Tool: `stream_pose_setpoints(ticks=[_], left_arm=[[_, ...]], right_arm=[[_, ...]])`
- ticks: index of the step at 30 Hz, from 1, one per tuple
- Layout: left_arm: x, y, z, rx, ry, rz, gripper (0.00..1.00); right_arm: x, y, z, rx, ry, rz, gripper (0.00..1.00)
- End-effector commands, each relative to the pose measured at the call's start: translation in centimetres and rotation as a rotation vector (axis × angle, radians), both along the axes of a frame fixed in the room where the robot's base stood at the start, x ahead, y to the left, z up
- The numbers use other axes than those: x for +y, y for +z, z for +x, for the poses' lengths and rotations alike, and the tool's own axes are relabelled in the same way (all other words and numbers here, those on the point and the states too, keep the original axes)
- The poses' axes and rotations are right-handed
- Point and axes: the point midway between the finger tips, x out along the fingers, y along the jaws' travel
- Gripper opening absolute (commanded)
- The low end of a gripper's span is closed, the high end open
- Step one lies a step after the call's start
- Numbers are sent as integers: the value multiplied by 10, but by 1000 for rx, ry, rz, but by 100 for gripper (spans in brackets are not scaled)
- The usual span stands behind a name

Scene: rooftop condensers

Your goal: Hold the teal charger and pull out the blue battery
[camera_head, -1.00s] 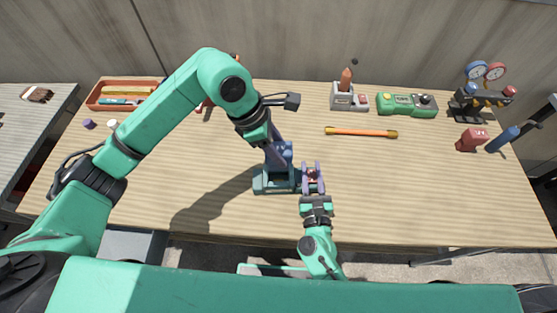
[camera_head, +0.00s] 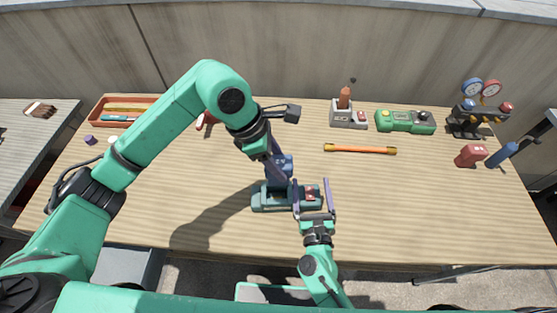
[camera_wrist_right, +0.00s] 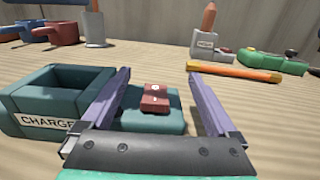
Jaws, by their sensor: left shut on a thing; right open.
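The teal charger (camera_head: 262,203) lies on the table. In the right wrist view its bay (camera_wrist_right: 62,78) is empty, and a red piece (camera_wrist_right: 155,98) sits on its lower right part. My left gripper (camera_head: 277,165) is shut on the blue battery (camera_head: 285,167), which appears clear of the bay and above it; the arm partly covers it. The battery is not in the right wrist view. My right gripper (camera_head: 314,200) is open, its purple fingers spread either side of the charger's right part; it also shows in the right wrist view (camera_wrist_right: 160,90).
An orange bar (camera_head: 360,149) lies behind the right gripper. A grey holder (camera_head: 348,115), a green box (camera_head: 405,121), gauges (camera_head: 480,105), a red mug (camera_head: 470,155) and an orange tray (camera_head: 125,105) stand farther off. The table's front right is clear.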

Motion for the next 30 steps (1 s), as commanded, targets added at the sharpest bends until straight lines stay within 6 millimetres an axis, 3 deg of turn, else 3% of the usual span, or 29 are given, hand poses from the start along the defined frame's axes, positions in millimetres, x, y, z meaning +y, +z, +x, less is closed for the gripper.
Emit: stream_pose_setpoints(ticks=[19,30], left_arm=[[0,-6,0,-1,0,-1,0],[0,-6,0,-1,0,-1,0]], right_arm=[[-8,-1,-86,2,2,-1,95],[-9,0,-90,0,0,1,95]])
